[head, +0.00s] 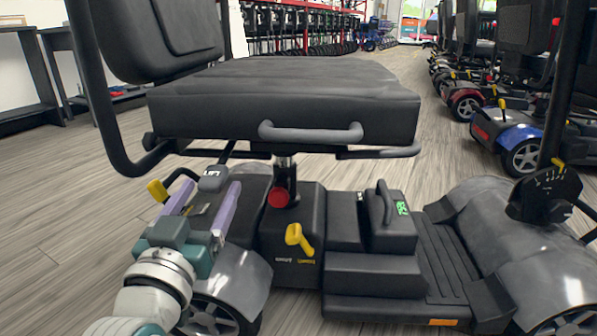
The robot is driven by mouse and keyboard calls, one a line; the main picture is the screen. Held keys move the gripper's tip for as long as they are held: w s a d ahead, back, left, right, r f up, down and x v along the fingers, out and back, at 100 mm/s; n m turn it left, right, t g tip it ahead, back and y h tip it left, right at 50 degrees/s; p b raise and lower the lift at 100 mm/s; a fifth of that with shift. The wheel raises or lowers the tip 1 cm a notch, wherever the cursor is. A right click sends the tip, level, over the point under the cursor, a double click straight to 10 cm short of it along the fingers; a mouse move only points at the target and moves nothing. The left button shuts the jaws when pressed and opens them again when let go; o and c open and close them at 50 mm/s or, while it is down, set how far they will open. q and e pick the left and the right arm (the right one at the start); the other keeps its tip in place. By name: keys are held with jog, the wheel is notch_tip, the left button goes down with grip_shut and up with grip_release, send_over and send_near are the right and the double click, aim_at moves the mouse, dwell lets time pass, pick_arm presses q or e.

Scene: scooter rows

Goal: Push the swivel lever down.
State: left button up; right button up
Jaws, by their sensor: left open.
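A scooter seat (290,95) stands on a post above a grey scooter body. Below the seat's left side is a grey lever paddle (212,179) with white lettering that looks like "LIFT". A grey bar handle (310,132) runs along the seat's near edge. A yellow lever (299,238) stands on the black box below the post. I cannot tell which of these is the swivel lever. My left gripper (211,184) is open, its two purple fingers pointing away with the grey paddle just beyond and between their tips. Contact cannot be told. My right gripper is not in view.
A red knob (279,197) sits at the seat post. Another yellow lever (158,190) is left of my gripper. A black battery box with a handle (388,222) stands on the deck. More scooters (520,135) line the right. The floor at left is clear.

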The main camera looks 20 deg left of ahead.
pick_arm(q)
jog(key=p+v, duration=0.3)
jog(key=v, duration=0.6)
jog(key=shift+w, duration=0.1)
